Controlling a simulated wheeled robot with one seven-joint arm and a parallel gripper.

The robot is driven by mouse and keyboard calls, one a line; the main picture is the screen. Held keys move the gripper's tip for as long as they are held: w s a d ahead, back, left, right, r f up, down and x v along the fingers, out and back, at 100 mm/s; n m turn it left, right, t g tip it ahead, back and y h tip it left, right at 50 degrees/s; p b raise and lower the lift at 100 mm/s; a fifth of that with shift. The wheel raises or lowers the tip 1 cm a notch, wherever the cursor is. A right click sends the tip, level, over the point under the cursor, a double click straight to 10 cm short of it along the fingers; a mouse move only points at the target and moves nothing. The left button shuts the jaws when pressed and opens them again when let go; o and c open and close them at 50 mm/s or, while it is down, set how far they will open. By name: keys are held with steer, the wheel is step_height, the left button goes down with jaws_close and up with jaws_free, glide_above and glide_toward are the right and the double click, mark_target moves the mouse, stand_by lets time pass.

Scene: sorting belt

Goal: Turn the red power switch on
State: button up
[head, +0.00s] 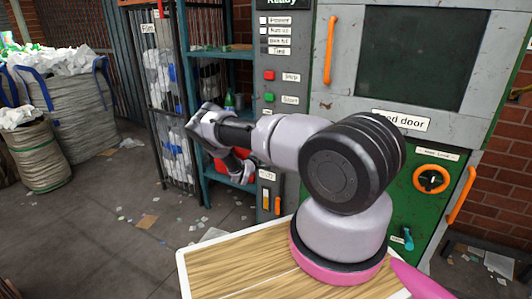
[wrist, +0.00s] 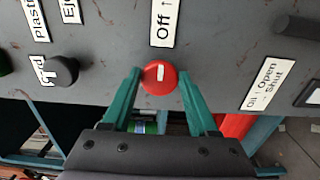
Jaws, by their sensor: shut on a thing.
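The red power switch (wrist: 154,86) is a round red knob with a short white mark on the grey panel, at the centre of the wrist view. Its white mark is about upright in the picture, in line with the "Off" label (wrist: 162,22) above it. My gripper (wrist: 160,76) has its two green fingers on either side of the knob, closed on it. In the head view my arm reaches left towards the machine, and the knob and fingertips cannot be made out there.
In the head view a green machine door has an orange round handle (head: 431,179). Teal shelves (head: 228,52) and filled bags (head: 75,95) stand to the left.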

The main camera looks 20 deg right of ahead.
stand_by(0.3)
steer(key=o, duration=1.4)
steer(key=shift+c, duration=0.2)
steer(key=v, duration=1.1)
